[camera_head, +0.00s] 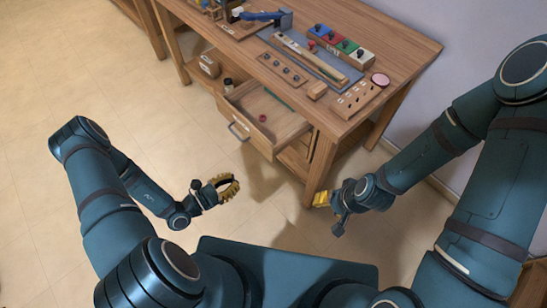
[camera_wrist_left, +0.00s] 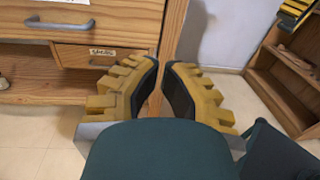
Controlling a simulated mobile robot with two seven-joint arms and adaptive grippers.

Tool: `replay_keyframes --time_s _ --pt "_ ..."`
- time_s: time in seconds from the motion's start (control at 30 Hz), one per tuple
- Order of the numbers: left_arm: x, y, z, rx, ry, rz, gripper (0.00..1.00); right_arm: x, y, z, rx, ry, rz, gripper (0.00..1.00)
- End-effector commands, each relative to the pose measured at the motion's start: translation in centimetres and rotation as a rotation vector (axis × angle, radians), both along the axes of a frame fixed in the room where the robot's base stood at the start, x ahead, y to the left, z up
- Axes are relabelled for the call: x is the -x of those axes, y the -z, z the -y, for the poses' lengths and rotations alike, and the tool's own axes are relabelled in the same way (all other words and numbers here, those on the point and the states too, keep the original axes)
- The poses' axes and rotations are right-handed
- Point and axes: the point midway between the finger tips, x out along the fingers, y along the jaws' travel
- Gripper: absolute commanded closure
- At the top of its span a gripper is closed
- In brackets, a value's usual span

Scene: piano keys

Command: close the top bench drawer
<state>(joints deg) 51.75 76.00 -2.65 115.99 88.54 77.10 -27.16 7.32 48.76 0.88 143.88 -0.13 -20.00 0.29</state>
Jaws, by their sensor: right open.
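The top bench drawer (camera_head: 287,130) is pulled out from the wooden workbench (camera_head: 405,35), with a small red item and a green strip inside. Its metal handle (camera_head: 238,132) is on the front panel. In the left wrist view, the handle (camera_wrist_left: 60,25) shows at the upper left. My left gripper (camera_head: 229,186) is open and empty, in front of the drawer and apart from it. In the left wrist view, its yellow fingers (camera_wrist_left: 167,68) have a gap between the tips. My right gripper (camera_head: 320,199) is open near the bench's front leg, apart from the drawer.
A lower labelled drawer (camera_wrist_left: 103,55) sits below the top one. Blocks, trays and coloured pieces (camera_head: 340,45) lie on the bench top. A wooden shelf (camera_wrist_left: 285,75) stands at the right in the left wrist view. The floor (camera_head: 100,80) before the bench is clear.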

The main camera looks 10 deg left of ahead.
Motion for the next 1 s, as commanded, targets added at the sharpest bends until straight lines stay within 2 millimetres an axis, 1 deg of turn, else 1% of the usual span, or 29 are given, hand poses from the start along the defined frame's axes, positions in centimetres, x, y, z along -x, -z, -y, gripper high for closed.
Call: replay_keyframes --time_s 0.03,0.1,0.17,0.27,0.37,0.47,0.8,1.0 --pt "-0.2 0.3 -0.8 0.004 -0.043 0.006 1.00 0.0 0.0 0.0 0.000 0.000 0.000 0.53" --pt "-0.4 0.4 -1.5 0.009 -0.082 0.012 1.00 0.0 0.0 0.0 0.000 -0.001 0.000 0.53" --pt "-0.6 0.4 -1.8 0.012 -0.100 0.015 1.00 0.0 0.0 0.0 0.000 -0.001 0.000 0.53" --pt "-1.0 0.5 -1.6 0.013 -0.107 0.018 1.00 0.0 0.1 0.0 0.000 -0.001 0.000 0.53" --pt "-2.0 0.4 -0.8 0.014 -0.104 0.019 1.00 0.0 0.2 0.0 0.000 -0.001 0.001 0.53" --pt "-3.3 0.5 0.3 0.013 -0.102 0.019 1.00 -0.1 0.4 0.0 0.000 -0.001 0.001 0.53" --pt "-8.5 0.5 4.4 0.012 -0.101 0.019 1.00 -0.2 1.1 0.0 0.001 0.001 0.005 0.53" --pt "-10.7 0.5 6.0 0.012 -0.102 0.018 1.00 -0.3 1.6 0.0 0.001 0.001 0.007 0.53"
